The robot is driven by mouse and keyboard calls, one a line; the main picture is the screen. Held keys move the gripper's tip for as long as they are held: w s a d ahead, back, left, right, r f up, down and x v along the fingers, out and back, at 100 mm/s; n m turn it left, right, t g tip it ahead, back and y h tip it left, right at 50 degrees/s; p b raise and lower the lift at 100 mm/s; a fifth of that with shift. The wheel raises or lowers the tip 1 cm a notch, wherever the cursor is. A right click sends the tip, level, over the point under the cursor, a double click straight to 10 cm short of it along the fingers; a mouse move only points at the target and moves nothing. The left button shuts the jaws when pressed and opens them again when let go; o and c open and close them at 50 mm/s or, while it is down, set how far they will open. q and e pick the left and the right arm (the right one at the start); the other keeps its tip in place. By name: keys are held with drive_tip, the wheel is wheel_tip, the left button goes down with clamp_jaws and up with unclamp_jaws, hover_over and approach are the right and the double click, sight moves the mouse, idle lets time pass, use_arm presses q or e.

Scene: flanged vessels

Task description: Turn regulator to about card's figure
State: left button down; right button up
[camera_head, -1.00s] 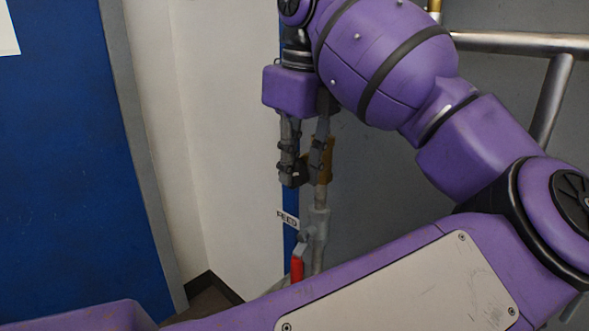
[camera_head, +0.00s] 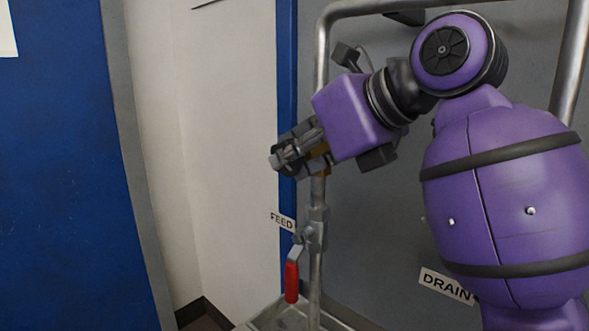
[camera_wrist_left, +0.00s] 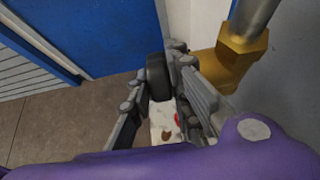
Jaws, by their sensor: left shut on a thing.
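The regulator's brass body (camera_wrist_left: 232,62) sits on a grey pipe in the left wrist view. Its dark round knob (camera_wrist_left: 158,76) is between my left gripper's fingers. In the head view only a bit of brass (camera_head: 322,169) shows behind the fingers. My left gripper (camera_head: 278,162) lies across the pipe from the right, shut on the knob; its fingers hide most of the regulator. No scale or pointer can be read. A corner of a white sheet (camera_head: 6,32) shows at the upper left, without legible figures; I cannot tell if it is the card. My right gripper is not in view.
A DRAIN label (camera_head: 446,285) is lower right, near my arm. A pipe frame (camera_head: 318,70) stands behind. The floor left of the pipe is clear.

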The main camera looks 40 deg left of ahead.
use_arm(q)
drive_tip(key=shift+f+y+b, duration=0.2)
drive_tip(key=shift+y+b, duration=0.75)
drive_tip(key=shift+y, duration=0.25)
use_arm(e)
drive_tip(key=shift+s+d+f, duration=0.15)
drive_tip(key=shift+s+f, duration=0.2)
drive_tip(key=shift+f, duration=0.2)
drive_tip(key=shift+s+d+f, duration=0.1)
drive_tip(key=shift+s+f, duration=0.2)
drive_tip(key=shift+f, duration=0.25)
use_arm(q)
drive_tip(key=shift+r, duration=0.1)
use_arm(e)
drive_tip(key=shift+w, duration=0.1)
use_arm(q)
drive_tip(key=c, duration=1.9)
unclamp_jaws()
drive_tip(key=v, duration=1.2)
drive_tip(key=shift+s, duration=0.2)
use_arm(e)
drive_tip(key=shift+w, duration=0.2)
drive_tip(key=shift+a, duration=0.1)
